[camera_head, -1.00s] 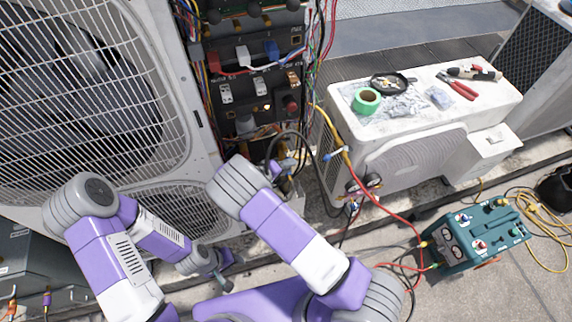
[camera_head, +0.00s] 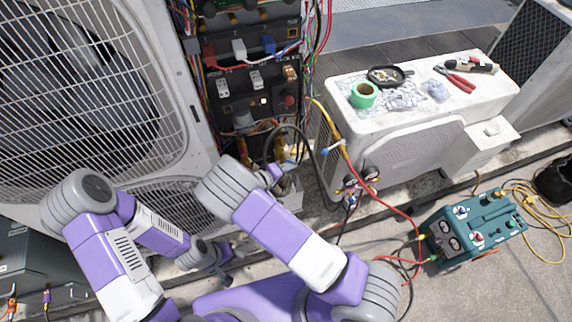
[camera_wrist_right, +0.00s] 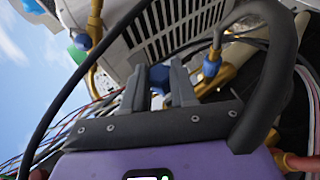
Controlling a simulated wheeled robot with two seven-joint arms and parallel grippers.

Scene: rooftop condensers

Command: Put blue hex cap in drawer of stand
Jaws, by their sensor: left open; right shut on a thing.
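The blue hex cap (camera_wrist_right: 160,77) shows in the right wrist view, between the two grey fingers of my right gripper (camera_wrist_right: 160,86), which is shut on it. In the head view the right hand is by the pipes below the open electrical panel, mostly hidden behind its own wrist, and I cannot make out the cap there. My left gripper (camera_head: 229,265) is low, left of the right forearm, open, with nothing visible in it. I cannot make out a stand or drawer in either view.
A black hose (camera_wrist_right: 270,80) loops close beside the right gripper, and a blue-collared brass fitting (camera_wrist_right: 211,65) is near it. A white condenser (camera_head: 440,120) bearing tape and tools stands to the right. A teal pump (camera_head: 475,228) with hoses sits on the floor.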

